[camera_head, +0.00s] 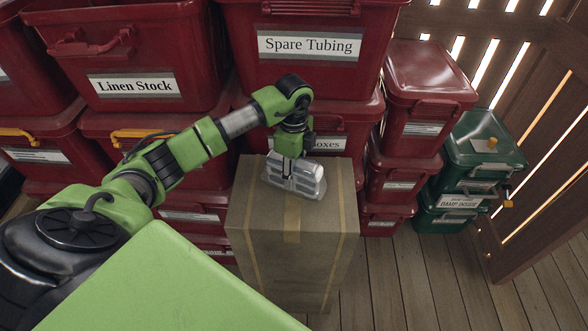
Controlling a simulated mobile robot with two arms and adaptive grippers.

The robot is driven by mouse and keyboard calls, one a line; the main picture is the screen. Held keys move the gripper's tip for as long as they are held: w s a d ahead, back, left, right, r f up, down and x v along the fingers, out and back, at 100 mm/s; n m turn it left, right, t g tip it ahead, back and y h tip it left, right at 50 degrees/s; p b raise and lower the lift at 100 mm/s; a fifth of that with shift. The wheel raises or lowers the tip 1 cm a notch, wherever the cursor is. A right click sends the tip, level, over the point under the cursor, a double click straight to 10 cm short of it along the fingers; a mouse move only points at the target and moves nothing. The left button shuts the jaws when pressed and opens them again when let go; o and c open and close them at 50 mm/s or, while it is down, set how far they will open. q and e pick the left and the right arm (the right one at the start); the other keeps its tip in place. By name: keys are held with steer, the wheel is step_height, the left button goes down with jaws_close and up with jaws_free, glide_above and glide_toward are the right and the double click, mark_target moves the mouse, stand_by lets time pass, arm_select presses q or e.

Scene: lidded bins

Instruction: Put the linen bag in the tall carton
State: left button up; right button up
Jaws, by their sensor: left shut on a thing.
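The tall carton (255,225) is brown with strips of tape and stands on the floor in the middle of the camera_head view. A pale grey, see-through-looking packed item (305,184), which I take to be the linen bag, is at the far part of the carton's top. My left gripper (292,170) points down from above and is shut on this item. The fingers partly hide it. I cannot tell whether the item rests on the top or hangs just above it. My right gripper is not in view.
Stacked red lidded bins stand behind, including one labelled Linen Stock (160,55) and one labelled Spare Tubing (275,75). Green bins (485,150) stand at right by a slatted wooden door (540,170). The plank floor (430,280) right of the carton is clear.

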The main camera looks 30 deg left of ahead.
arm_select(q)
steer(key=shift+f, duration=0.15)
steer(key=shift+f, duration=0.1)
steer(key=o, duration=1.1)
steer(key=shift+o, duration=0.2)
steer(key=shift+r, duration=0.4)
step_height(320, 180, up, 12)
steer(key=b, duration=0.2)
steer(key=shift+f+b, duration=0.25)
steer(key=shift+b, duration=0.15)
steer(key=shift+f, duration=0.1)
